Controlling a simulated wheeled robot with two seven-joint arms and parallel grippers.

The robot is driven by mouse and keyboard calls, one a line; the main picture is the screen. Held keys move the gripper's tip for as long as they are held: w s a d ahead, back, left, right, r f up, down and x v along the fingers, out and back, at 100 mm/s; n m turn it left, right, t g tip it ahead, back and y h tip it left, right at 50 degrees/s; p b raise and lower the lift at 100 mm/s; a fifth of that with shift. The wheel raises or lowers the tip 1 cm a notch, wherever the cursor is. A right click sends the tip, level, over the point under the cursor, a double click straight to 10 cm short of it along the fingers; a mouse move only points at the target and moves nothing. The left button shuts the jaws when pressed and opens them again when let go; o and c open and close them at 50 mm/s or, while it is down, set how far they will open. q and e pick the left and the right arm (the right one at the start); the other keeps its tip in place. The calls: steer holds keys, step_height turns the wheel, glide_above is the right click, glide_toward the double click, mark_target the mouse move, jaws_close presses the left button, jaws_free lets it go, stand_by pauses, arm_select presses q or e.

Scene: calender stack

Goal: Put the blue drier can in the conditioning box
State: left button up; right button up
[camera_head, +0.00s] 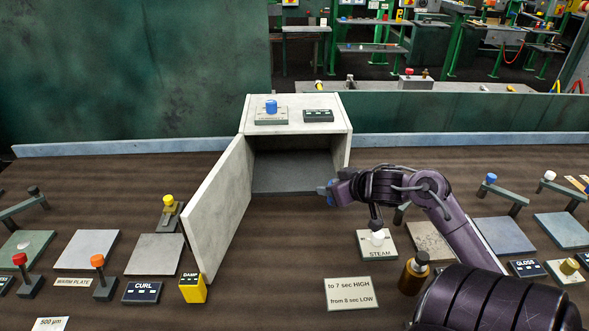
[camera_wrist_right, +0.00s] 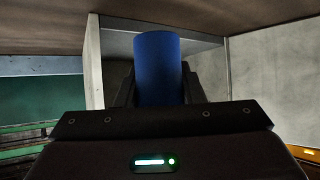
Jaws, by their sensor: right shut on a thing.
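The blue drier can (camera_wrist_right: 158,68) is a plain blue cylinder between the fingers of my right gripper (camera_wrist_right: 158,88) in the wrist view. In the head view the right gripper (camera_head: 330,191) is in front of the right part of the conditioning box's opening, and only a little blue shows at its tip. The conditioning box (camera_head: 341,125) is pale grey with a dark interior floor (camera_head: 285,178). Its door (camera_head: 217,208) stands swung open to the left. I cannot tell whether the can is past the opening's edge. My left gripper is out of view.
A blue knob (camera_head: 271,106) on a plate and a dark display (camera_head: 318,115) sit on the box top. The steam plate (camera_head: 378,250), a brown bottle (camera_head: 414,272) and a printed sign (camera_head: 352,294) lie below my right arm. Bare table lies before the opening.

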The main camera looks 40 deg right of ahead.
glide_toward(292, 176)
steer(key=w, duration=0.2)
steer(key=w+r+p, duration=0.1)
steer(key=w, duration=0.1)
steer(key=w+d+r, duration=0.1)
steer(key=w, duration=0.2)
steer(key=shift+w+r, duration=0.15)
steer(key=shift+r, duration=0.05)
steer(key=shift+w, duration=0.4)
steer(key=shift+w+f, duration=0.15)
step_height(292, 176, down, 3)
steer(key=shift+r+p, duration=0.15)
steer(key=shift+p, duration=0.3)
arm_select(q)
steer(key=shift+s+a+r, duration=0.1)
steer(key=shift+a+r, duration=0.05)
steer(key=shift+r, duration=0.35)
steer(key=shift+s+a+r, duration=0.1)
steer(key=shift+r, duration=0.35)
arm_select(e)
steer(key=shift+f, duration=0.4)
steer(key=shift+f, duration=0.1)
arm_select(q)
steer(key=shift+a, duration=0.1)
arm_select(e)
steer(key=o, duration=1.1)
